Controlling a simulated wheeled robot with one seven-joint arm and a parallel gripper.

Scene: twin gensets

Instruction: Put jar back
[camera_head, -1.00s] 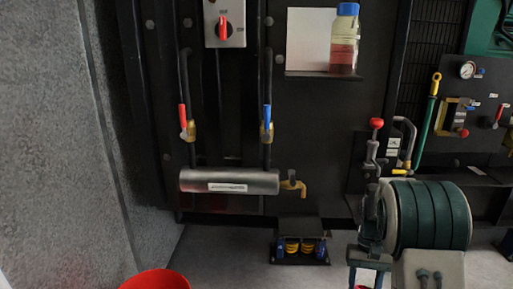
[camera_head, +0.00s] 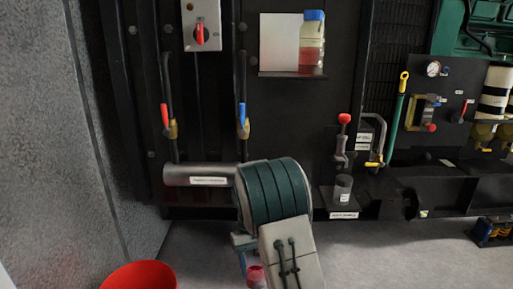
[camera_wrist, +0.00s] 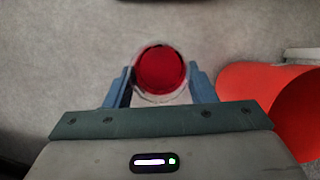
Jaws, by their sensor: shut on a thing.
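My gripper (camera_wrist: 160,80) is shut on a small clear round jar with red contents (camera_wrist: 160,69), seen from above between the two blue fingers in the wrist view. In the head view the held jar (camera_head: 257,276) shows partly at the bottom edge, below my gripper (camera_head: 249,264), and my wrist covers some of it. Another small clear jar (camera_head: 343,189) with a pale label stands upright on a little labelled ledge (camera_head: 344,215) under a red-knobbed valve (camera_head: 344,119). A blue-capped bottle of red liquid (camera_head: 312,44) stands on the upper shelf (camera_head: 292,74), beside a white panel.
A red bucket (camera_head: 138,276) stands on the floor at lower left; in the wrist view the bucket (camera_wrist: 262,88) is right of the jar. A grey cylinder (camera_head: 195,174) on the dark panel is partly behind my arm.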

